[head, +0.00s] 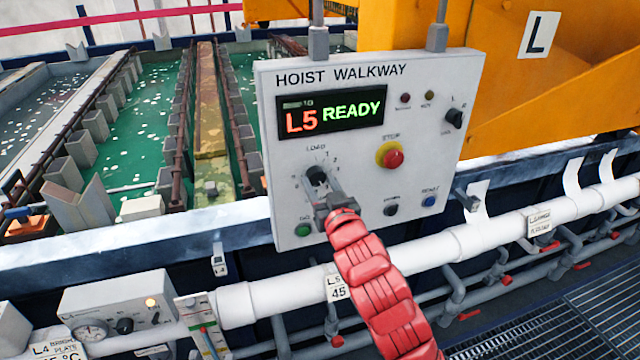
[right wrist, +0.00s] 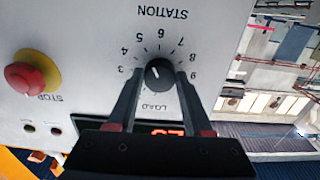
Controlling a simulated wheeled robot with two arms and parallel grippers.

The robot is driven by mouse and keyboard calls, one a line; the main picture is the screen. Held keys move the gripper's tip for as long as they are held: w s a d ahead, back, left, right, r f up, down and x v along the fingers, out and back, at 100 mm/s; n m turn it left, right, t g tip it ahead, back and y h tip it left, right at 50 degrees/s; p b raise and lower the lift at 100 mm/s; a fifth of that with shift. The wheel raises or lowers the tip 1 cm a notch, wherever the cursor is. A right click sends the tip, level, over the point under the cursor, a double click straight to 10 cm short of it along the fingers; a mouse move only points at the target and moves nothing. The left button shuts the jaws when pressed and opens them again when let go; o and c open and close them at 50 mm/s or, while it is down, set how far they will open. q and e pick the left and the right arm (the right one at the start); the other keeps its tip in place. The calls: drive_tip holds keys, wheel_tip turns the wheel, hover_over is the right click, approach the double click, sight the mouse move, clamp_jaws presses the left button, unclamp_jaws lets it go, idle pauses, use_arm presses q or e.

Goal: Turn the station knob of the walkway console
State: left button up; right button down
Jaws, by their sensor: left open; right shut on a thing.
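The walkway console (head: 440,80) is a light panel headed HOIST WALKWAY, with a display (head: 332,113) reading "L5 READY". Its black station knob (head: 317,176) is at the panel's lower left, below the word LOAD. In the right wrist view the knob (right wrist: 160,75) sits inside a ring of numbers, with STATION printed beside it, upside down. My right gripper (head: 322,184) is shut on the knob, one finger on each side; both fingers also show in the right wrist view (right wrist: 161,78). The knob's exact pointer setting is hard to read. My left gripper is not in view.
A red stop button (head: 393,158) on a yellow ring, a green button (head: 302,230), a blue button (head: 429,201) and a black selector (head: 453,118) share the panel. A white pipe (head: 400,262) runs below. Green tanks (head: 130,110) lie behind left; an orange hoist frame (head: 560,100) stands right.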

drive_tip(key=shift+f+n+b, duration=0.1)
drive_tip(key=shift+n+b, duration=0.7)
drive_tip(key=shift+n, duration=0.4)
drive_tip(key=shift+n+b, duration=0.4)
drive_tip(key=shift+n, duration=1.3)
drive_tip(key=shift+c, duration=1.6)
unclamp_jaws()
drive_tip(key=shift+d, duration=0.1)
